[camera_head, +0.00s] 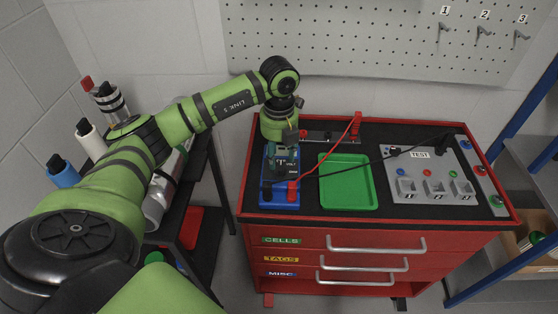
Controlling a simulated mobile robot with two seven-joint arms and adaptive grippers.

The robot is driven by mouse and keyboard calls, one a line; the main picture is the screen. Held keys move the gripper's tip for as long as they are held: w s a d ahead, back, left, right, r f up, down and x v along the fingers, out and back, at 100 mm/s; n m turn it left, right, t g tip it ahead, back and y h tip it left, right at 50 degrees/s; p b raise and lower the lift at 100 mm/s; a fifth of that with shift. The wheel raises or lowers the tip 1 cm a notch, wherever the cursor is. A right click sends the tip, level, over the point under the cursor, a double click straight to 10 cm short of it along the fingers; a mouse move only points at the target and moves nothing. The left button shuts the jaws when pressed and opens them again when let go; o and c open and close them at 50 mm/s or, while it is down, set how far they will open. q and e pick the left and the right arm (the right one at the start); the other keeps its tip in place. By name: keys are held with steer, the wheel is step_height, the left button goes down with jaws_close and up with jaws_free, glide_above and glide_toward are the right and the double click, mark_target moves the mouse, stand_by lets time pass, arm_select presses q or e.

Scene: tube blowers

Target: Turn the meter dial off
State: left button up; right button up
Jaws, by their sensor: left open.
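The meter (267,168) is a blue-edged unit marked "VOLT" at the left end of the red cabinet's top. A red lead and a black lead run from its lower part to the right. Its dial is too small and too covered to read. My left arm reaches in from the left and bends down over the meter. My left gripper (285,148) is open, pointing down at the meter's upper part and hiding some of it. I cannot tell whether it touches the dial. My right gripper is out of view.
A green tray (347,204) lies right of the meter. A grey TEST panel (428,160) with several sockets stands further right, beside a strip of coloured buttons (480,171). A pegboard (370,40) hangs behind. A dark cart with bottles (90,140) stands left.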

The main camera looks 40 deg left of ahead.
mark_target(279, 166)
arm_select(q)
step_height(279, 166, up, 9)
steer(key=shift+f, duration=0.15)
steer(key=shift+s+f, duration=0.1)
stand_by(0.5)
